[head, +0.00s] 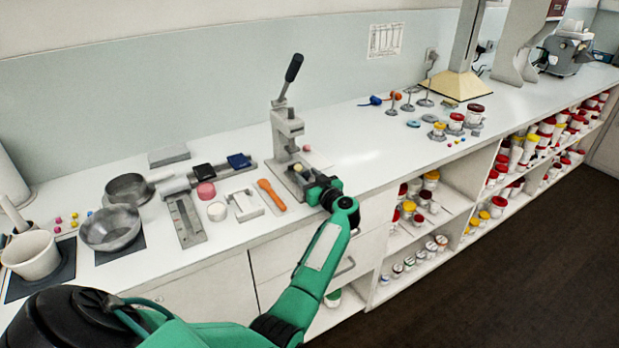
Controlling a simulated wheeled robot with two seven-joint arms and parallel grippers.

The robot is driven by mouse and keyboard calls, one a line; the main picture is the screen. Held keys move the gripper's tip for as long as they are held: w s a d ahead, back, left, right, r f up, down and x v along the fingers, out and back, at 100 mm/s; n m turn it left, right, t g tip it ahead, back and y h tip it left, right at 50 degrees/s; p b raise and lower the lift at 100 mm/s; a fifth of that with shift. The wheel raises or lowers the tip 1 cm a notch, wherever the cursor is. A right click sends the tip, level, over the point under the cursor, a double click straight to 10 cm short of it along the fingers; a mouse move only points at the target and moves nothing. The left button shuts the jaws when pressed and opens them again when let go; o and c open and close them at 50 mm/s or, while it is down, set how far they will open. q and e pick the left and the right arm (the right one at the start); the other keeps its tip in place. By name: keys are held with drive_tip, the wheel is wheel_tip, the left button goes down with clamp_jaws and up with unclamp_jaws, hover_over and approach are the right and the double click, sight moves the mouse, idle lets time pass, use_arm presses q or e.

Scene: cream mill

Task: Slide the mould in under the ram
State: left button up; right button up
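A grey hand press with a black-handled lever (289,75) stands on the counter. Its ram head (288,127) is above its base, and the lever points up. A low grey piece with a small yellowish spot (298,168) lies at the front of the press base, and looks like the mould. I cannot tell how far under the ram it is. My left gripper (307,187) is low at the front right of the base, close to or touching this piece. Its fingers are small and partly hidden, so its opening is unclear. My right gripper is out of view.
Left of the press lie an orange spoon (272,195), a white bracket (244,205), a white round pot (217,211), a pink piece (206,190) and a grey scale plate (184,220). Metal bowls (110,228) stand further left.

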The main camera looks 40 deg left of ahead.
use_arm(q)
drive_tip(key=shift+s+d+r+p, duration=0.15)
drive_tip(key=shift+s+d+p, duration=0.05)
drive_tip(key=shift+d+p, duration=0.3)
drive_tip(key=shift+p+v, duration=1)
drive_tip(key=shift+v, duration=0.2)
drive_tip(key=p+v, duration=0.5)
drive_tip(key=v, duration=0.5)
drive_tip(key=shift+d, duration=0.2)
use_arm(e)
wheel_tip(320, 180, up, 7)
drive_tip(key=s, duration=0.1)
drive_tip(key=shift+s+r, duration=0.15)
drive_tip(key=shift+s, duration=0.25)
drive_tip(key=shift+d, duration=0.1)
